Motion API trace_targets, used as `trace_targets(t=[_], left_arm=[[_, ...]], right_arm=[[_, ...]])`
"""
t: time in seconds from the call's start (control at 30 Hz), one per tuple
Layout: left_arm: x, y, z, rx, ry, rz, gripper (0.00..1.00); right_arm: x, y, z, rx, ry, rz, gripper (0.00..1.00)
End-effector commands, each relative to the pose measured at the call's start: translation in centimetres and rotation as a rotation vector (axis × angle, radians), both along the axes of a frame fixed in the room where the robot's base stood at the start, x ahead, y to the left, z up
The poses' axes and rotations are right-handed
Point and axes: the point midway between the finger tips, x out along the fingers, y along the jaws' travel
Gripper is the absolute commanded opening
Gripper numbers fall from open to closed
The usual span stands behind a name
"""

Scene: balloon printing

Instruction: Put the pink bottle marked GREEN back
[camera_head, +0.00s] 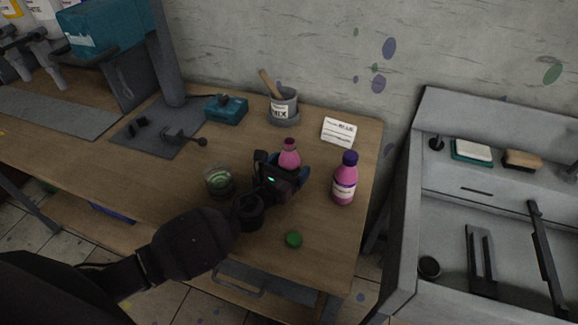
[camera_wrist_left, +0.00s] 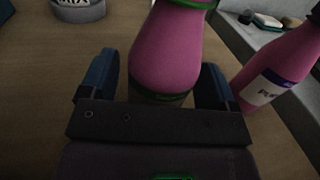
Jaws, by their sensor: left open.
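A pink bottle (camera_head: 289,156) with no cap stands upright on the wooden table, its lower part hidden by my left gripper. In the left wrist view the pink bottle (camera_wrist_left: 165,50) shows a green ring at its neck and a green band lower down; its label text is hidden. My left gripper (camera_head: 284,173) is open, with one blue finger on each side of the bottle; I cannot tell whether they touch it. A green cap (camera_head: 293,239) lies on the table near the front edge. My right gripper is not in view.
A second pink bottle (camera_head: 345,180) with a purple cap stands close on the right. A grey MIX pot (camera_head: 283,106) and a white card (camera_head: 339,130) are behind. A grey sink unit (camera_head: 405,235) lies right.

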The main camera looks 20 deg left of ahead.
Motion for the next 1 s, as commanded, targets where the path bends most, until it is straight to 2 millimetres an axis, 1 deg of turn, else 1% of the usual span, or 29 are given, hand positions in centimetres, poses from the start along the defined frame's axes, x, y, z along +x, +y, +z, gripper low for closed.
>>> trace_targets(t=[0.2, 0.23, 0.37, 0.6, 0.7, 0.83, 1.0], left_arm=[[0.0, 0.0, 0.6, 0.000, -0.001, 0.000, 0.82], [-0.4, 0.1, 0.4, 0.000, 0.001, 0.000, 0.82], [-2.3, 0.6, 0.2, 0.001, 0.002, 0.000, 0.82], [-6.9, 1.9, 0.2, 0.001, 0.003, 0.001, 0.82], [-8.6, 2.3, 0.2, 0.000, 0.002, 0.001, 0.82], [-10.2, 2.7, 0.2, -0.001, 0.001, 0.001, 0.82], [-11.4, 3.0, 0.3, 0.000, 0.000, 0.000, 0.82]], right_arm=[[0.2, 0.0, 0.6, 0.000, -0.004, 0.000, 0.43], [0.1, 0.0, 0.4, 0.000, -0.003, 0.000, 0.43], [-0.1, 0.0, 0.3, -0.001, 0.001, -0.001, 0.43], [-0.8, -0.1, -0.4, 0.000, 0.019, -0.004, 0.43], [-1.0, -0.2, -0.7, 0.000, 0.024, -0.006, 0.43], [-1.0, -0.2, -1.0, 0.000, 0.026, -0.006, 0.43], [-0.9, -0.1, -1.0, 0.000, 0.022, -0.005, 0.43]])
